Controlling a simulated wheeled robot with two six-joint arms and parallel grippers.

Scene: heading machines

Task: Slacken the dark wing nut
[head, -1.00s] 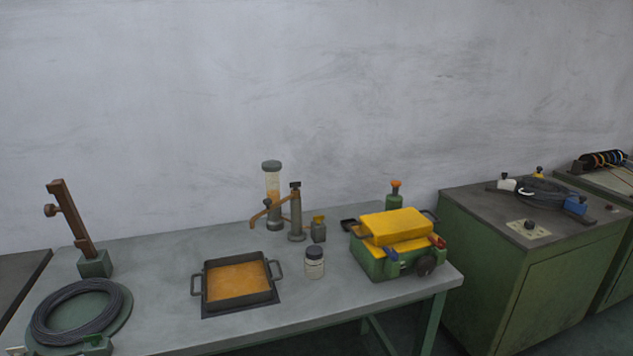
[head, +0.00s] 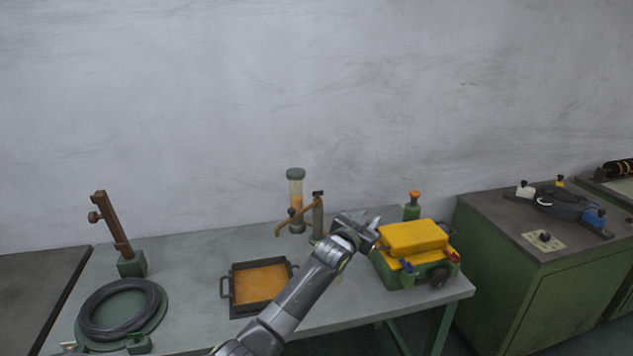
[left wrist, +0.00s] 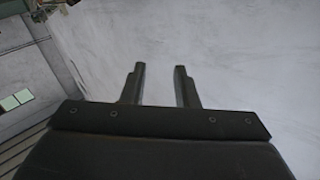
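A small dark piece (head: 318,193), which looks like the wing nut, sits on top of a grey post (head: 317,215) behind my arm. It is too small to tell how tightly it is set. My left gripper (head: 374,224) is raised over the bench, right of the post and beside the yellow-topped box. In the left wrist view its two fingers (left wrist: 160,84) stand apart with only wall between them. My right gripper is in neither view.
An orange-filled tray (head: 260,284) sits on the bench (head: 195,290). A cable coil (head: 120,308) and a brown upright (head: 113,222) stand left. The green box with yellow top (head: 415,237) stands right, a green bottle (head: 412,208) behind it. A green cabinet (head: 530,275) stands further right.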

